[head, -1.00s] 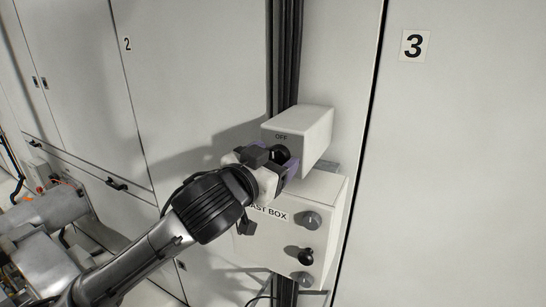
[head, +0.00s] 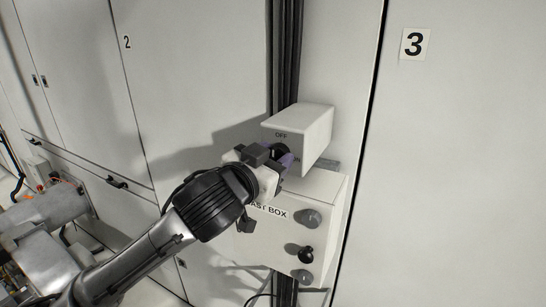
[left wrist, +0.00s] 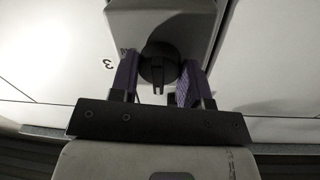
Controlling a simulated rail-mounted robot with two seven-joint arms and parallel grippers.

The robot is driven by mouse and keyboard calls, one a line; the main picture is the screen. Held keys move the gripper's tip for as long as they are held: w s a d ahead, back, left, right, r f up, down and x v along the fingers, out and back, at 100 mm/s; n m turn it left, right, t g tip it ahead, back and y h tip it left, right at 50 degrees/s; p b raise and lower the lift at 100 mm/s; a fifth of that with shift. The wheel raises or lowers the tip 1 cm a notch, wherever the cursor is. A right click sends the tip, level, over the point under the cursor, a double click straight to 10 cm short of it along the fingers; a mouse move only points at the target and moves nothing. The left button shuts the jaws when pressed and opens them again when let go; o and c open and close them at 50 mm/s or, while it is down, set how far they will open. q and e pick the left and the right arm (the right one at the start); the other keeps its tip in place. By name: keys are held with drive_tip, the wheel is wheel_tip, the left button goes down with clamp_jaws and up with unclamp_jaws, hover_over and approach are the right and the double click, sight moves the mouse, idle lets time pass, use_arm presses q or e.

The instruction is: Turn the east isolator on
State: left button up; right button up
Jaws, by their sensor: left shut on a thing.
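The isolator is a light grey box (head: 303,132) on the wall, with "OFF" printed on its front face. Its black rotary knob (left wrist: 158,66) sits between the two purple-padded fingers of my left gripper (left wrist: 160,82) in the left wrist view. In the head view my left gripper (head: 277,158) is at the isolator's front, and its fingers hide most of the knob. The gripper is shut on the knob. The knob's exact pointing direction is hard to read. My right gripper is not in view.
Just below is a box marked "...AST BOX" (head: 325,195), its label partly covered by my arm, with several knobs on its front. Dark vertical cables (head: 284,60) run up behind the isolator. White cabinet panels numbered 2 and 3 stand either side.

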use_arm(q)
drive_tip(key=m+p, duration=0.3)
drive_tip(key=shift+r, duration=0.25)
drive_tip(key=m+p, duration=0.4)
drive_tip(key=m, duration=0.1)
drive_tip(key=shift+y, duration=0.3)
drive_tip(key=m+p, duration=0.3)
drive_tip(key=m, duration=0.2)
drive_tip(key=shift+y+p, duration=0.3)
drive_tip(key=shift+d+f+m+p, duration=0.15)
drive_tip(key=shift+m+p, duration=0.8)
drive_tip(key=shift+m, duration=0.85)
drive_tip(key=o, duration=0.9)
drive_tip(key=shift+s, duration=0.15)
